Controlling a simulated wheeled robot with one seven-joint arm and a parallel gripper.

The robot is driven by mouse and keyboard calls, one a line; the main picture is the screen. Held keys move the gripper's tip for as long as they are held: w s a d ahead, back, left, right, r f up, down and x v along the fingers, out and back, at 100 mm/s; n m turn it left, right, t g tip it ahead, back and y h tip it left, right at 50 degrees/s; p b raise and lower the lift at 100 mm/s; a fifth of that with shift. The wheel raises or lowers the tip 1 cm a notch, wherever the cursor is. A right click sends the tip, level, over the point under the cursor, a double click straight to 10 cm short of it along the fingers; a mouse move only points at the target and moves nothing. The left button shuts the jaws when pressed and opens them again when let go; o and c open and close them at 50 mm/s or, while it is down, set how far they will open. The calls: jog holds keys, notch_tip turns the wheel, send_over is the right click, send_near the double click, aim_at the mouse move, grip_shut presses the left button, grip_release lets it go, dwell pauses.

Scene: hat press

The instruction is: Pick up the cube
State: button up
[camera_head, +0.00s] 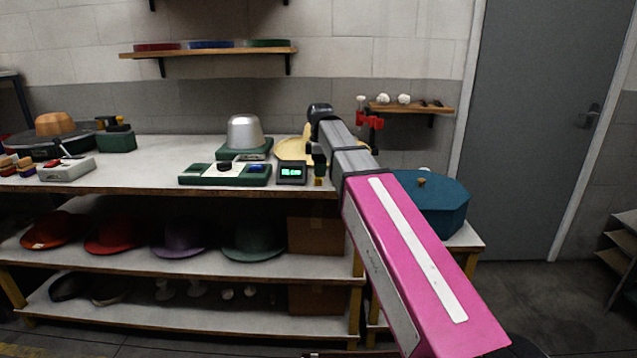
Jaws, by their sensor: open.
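My arm reaches from the lower right over the right end of the workbench. My gripper (319,165) shows small and dark at the arm's far end, pointing down, partly hidden by my own arm links. It is open. A tiny brownish block (319,182) shows right below it near the bench's front edge. I cannot tell whether this is the cube or part of the gripper, nor whether the two touch. No other thing is clearly a cube.
A small box with a green display (291,172) stands just left of the gripper. Left of it are a green control panel (226,174) and a silver hat form (244,132). A straw-coloured hat (290,147) lies behind. A blue lidded box (432,205) is right of my arm.

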aim_at(319, 181)
jog(key=shift+s+a+f, duration=0.1)
jog(key=shift+s+f, duration=0.05)
jog(key=shift+f, duration=1.8)
jog(key=c, duration=1)
jog(key=shift+r, duration=0.15)
